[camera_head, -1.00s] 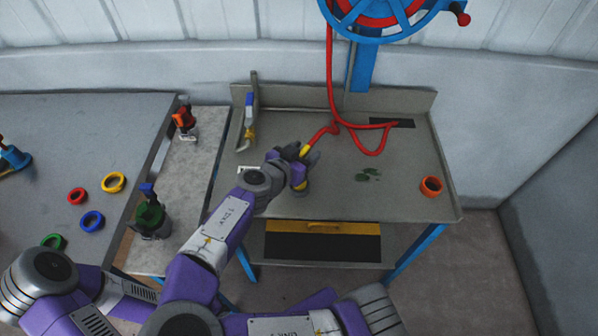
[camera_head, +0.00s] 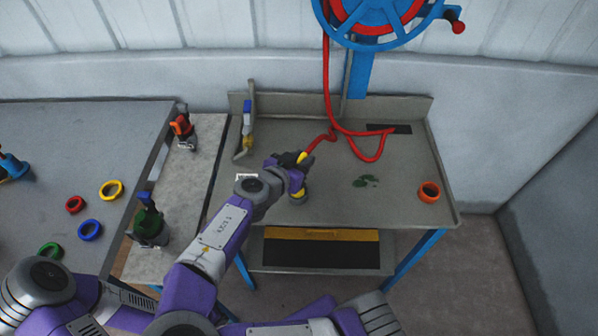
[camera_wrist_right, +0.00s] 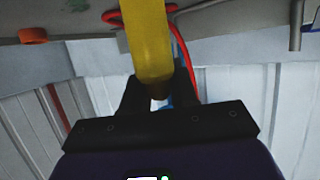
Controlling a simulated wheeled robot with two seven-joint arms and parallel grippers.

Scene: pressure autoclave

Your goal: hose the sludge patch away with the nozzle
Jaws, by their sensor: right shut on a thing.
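The green sludge patch (camera_head: 366,181) lies on the grey bench top (camera_head: 400,165), right of my right gripper (camera_head: 294,164). The yellow nozzle (camera_head: 302,157) is at the end of the red hose (camera_head: 327,80). In the right wrist view the yellow nozzle (camera_wrist_right: 150,40) stands between the dark fingers (camera_wrist_right: 160,92). The gripper partly hides the nozzle. A small yellow and grey piece (camera_head: 299,194) shows just below the gripper. My left gripper is not in view.
The hose hangs from a blue and red reel (camera_head: 375,15) and loops over the bench. An orange ring (camera_head: 429,192) sits near the right edge. A blue and yellow tool (camera_head: 248,125) stands at the left edge. The bench around the patch is clear.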

